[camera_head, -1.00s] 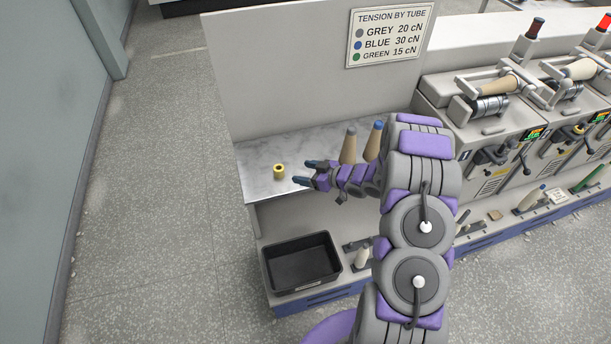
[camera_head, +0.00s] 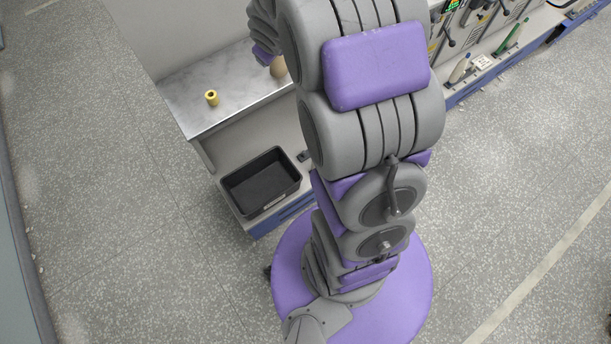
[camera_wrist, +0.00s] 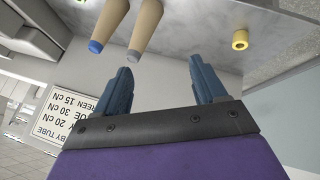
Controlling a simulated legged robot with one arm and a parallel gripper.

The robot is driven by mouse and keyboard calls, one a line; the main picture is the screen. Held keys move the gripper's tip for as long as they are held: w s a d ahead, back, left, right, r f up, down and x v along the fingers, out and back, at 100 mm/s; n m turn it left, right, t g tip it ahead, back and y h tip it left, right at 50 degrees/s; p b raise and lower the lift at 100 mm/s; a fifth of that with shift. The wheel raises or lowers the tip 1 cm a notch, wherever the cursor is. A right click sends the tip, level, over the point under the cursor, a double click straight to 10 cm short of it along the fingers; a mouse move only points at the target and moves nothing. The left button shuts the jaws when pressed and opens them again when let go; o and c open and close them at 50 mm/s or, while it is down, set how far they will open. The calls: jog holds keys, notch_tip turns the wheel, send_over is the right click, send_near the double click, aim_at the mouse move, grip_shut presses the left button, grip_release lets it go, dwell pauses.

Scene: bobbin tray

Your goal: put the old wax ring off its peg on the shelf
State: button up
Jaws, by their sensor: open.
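A small yellow ring (camera_head: 211,97) with a dark hole stands on the pale shelf (camera_head: 190,108), near its left part. No peg shows through it. It also shows in the wrist view at the upper right (camera_wrist: 240,41), beyond the right finger and apart from it. My gripper (camera_wrist: 160,64) is open, with two dark blue fingers and nothing between them. In the head view my gripper is hidden behind my own arm. I cannot tell any peg in the present frames.
Two tan cones, one blue-tipped (camera_wrist: 108,25) and one grey-tipped (camera_wrist: 145,28), stand close by my fingers. A black tray (camera_head: 231,184) sits low in front of the shelf. A sign (camera_wrist: 55,108) shows on the back panel. Floor on the left is clear.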

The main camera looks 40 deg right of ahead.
jog(key=s+a+r+m+g+y, duration=0.1)
jog(key=s+a, duration=0.4)
jog(key=s, duration=0.7)
jog(key=s+a+r+m+g, duration=0.1)
jog(key=s+a+r+g, duration=0.3)
jog(key=s, duration=0.9)
jog(key=s+a+r+m+g+y, duration=0.1)
jog(key=s+a+r+g, duration=0.2)
jog(key=s, duration=0.9)
jog(key=a, duration=0.3)
jog(key=shift+s+g+y, duration=0.3)
jog(key=shift+s, duration=0.1)
